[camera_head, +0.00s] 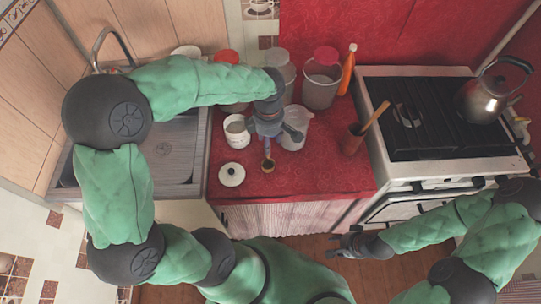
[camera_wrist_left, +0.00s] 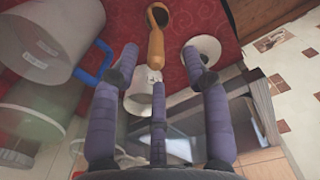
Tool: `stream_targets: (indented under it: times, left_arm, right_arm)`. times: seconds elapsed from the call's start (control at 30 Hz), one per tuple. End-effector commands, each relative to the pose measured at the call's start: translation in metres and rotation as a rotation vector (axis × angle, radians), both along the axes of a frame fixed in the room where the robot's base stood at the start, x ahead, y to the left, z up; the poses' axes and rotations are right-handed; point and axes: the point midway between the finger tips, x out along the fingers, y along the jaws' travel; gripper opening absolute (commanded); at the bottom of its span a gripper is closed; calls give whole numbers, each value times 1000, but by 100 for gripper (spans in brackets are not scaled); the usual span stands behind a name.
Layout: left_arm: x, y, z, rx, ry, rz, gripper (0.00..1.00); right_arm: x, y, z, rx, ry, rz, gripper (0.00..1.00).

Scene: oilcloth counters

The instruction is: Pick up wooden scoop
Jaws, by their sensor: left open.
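The wooden scoop (camera_head: 268,164) is on the red counter, just in front of my left gripper (camera_head: 268,142). In the left wrist view the scoop (camera_wrist_left: 156,44) shows an orange-brown handle and a dark hollow bowl. My left gripper (camera_wrist_left: 158,66) is open, with its fingers spread around the handle end. I cannot tell whether they touch it. My right gripper (camera_head: 338,246) is low in front of the counter, away from the scoop, with its fingers apart and empty.
A white canister (camera_head: 236,131) and a round white lid (camera_head: 232,175) are left of the scoop. A wooden pot with a utensil (camera_head: 352,142) is by the stove (camera_head: 430,120). The front counter is clear.

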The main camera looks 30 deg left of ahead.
Motion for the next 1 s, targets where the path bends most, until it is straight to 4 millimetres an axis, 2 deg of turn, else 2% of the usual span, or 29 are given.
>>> stream_targets:
  times: [0.03,0.1,0.43,0.7,0.97,1.0]
  left_arm:
    - [-1,0,-10,0,3,0,47]
    - [0,0,-18,-1,2,0,47]
    - [2,3,-37,0,1,-1,47]
    - [6,7,-74,-2,2,-2,47]
    - [6,7,-77,-1,0,-2,47]
    - [6,7,-77,-1,0,-2,44]
  right_arm:
    - [0,0,-4,0,0,0,40]
    - [0,0,-6,0,0,0,40]
    - [0,0,-12,0,0,0,40]
    - [0,0,-25,0,0,0,40]
    - [0,0,-25,0,0,0,40]
    - [0,0,-25,0,0,0,40]
